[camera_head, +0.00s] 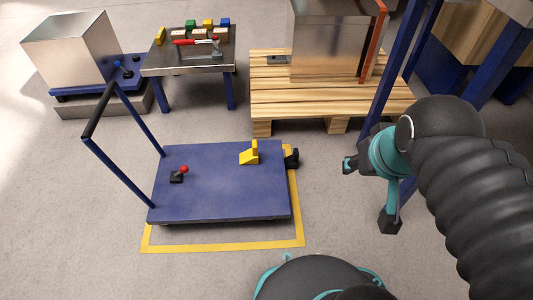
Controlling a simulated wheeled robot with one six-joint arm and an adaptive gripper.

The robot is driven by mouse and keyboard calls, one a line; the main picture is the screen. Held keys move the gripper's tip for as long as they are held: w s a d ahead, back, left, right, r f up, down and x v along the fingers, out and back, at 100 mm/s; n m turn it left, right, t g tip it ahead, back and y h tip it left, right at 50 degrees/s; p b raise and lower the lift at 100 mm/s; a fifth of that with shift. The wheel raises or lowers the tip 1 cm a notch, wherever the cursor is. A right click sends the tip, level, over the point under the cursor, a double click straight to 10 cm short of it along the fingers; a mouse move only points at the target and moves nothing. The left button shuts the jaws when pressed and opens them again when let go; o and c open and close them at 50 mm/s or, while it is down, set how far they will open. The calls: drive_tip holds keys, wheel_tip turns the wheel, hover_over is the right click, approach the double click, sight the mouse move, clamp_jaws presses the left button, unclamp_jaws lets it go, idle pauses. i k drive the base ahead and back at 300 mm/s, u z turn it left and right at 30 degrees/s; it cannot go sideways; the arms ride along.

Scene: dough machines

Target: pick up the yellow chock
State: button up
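The yellow chock (249,155) is a wedge-like piece with a raised upright part. It rests on the blue deck of a flat cart (220,200), near its right rear corner. My gripper (369,193) is to the right of the cart, apart from the chock. Its two dark fingertips are spread wide, with nothing visible between them. My gripper does not hide the chock.
A black part with a red ball knob (177,175) sits on the deck's left side. A dark object (291,158) is at its right edge. The cart's handle (122,125) rises left. Behind are a tool table (190,62) and a pallet (290,97). Blue posts (402,55) stand right.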

sight(251, 155)
drive_tip(key=z, duration=2.15)
drive_tip(key=k, duration=1.9)
drive_tip(key=u, duration=2.5)
drive_tip(key=i, duration=1)
drive_tip(key=u, duration=0.05)
